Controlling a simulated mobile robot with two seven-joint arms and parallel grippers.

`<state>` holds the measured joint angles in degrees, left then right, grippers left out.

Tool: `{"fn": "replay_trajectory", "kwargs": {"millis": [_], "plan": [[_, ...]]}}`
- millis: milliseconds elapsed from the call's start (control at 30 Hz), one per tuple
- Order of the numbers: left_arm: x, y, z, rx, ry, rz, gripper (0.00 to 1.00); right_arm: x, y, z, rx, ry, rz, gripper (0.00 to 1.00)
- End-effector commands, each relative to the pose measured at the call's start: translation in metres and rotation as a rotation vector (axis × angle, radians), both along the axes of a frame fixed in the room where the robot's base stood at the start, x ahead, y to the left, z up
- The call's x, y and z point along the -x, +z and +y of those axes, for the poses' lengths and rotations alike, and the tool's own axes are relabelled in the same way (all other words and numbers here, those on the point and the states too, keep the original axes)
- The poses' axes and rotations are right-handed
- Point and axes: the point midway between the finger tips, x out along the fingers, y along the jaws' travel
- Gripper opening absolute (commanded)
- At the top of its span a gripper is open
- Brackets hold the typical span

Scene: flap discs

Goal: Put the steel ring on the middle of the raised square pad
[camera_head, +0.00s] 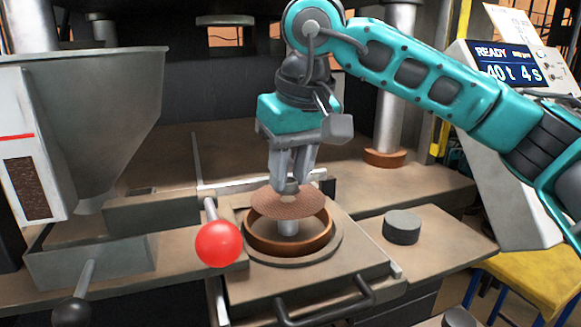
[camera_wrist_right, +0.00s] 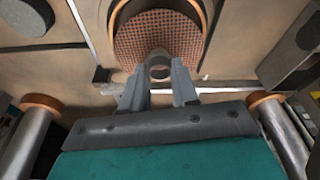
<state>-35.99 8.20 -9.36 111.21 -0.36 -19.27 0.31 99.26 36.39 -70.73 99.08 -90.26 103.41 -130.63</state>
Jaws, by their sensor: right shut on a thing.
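My right gripper (camera_head: 291,184) points straight down over the round mould (camera_head: 333,245), its fingers closed on a small grey steel ring (camera_head: 293,188). The ring (camera_wrist_right: 159,70) also shows between the fingertips (camera_wrist_right: 158,84) in the right wrist view. A reddish-brown mesh disc (camera_head: 265,205) lies just below the ring, above the mould's copper-coloured rim and a short centre post (camera_head: 288,228). I cannot tell whether the ring touches the disc, or whether the post bears the disc. I cannot make out a raised square pad for certain. My left gripper is not in view.
A red ball knob (camera_head: 218,244) on a lever stands close left of the mould. A dark round puck (camera_head: 402,228) lies to its right. A black handle (camera_head: 325,308) is in front. A grey hopper (camera_head: 100,110) stands at left, and a steel column (camera_head: 394,95) behind.

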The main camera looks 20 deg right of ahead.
Motion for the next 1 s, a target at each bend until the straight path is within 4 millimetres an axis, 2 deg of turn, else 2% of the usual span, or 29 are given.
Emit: {"fn": "replay_trajectory", "kwargs": {"millis": [1000], "plan": [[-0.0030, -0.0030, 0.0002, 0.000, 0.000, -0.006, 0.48, 0.0000, -0.0067, 0.0000, 0.000, 0.000, 0.000, 0.01]]}}
